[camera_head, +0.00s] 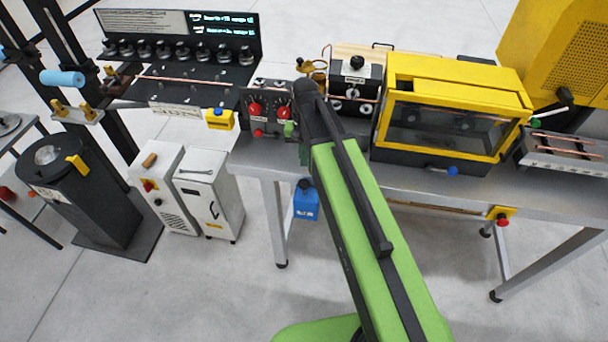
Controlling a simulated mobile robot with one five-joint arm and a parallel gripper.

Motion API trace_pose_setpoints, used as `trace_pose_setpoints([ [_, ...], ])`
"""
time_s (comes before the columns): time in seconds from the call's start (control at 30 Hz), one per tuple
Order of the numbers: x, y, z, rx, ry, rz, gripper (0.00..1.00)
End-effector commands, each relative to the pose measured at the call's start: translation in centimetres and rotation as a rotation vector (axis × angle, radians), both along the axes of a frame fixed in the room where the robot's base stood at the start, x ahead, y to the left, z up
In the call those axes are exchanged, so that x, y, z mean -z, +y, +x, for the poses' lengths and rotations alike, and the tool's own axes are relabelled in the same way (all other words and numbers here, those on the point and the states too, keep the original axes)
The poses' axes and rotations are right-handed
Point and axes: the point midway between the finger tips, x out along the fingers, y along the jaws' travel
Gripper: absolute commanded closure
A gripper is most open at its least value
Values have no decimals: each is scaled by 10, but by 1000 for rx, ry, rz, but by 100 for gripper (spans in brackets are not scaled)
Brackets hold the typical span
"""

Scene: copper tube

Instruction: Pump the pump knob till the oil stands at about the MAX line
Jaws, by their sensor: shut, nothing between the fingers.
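A blue box (306,206) with white lettering is mounted under the front edge of the metal table. A dark knob (304,184) shows at its top, and it looks like the pump knob. No oil level or MAX line can be made out at this size. My green and black arm reaches up from the lower right to a black joint in front of the table, just above and right of the box. My gripper cannot be made out; the arm hides the area behind that joint. Whether it touches the knob cannot be told.
The metal table (440,187) carries a panel with red knobs (256,110), a black unit (352,85) and a yellow-framed machine (455,105). White cabinets (212,190) and a black cylinder (85,195) stand at left. The floor before the blue box is clear.

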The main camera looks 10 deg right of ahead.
Motion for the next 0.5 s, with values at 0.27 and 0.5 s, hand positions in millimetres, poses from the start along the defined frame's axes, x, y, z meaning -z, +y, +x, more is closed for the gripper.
trace_pose_setpoints([
  [0.27,3,0,0,0,0,0,100],
  [0.5,20,0,-2,-1,-1,0,100],
])
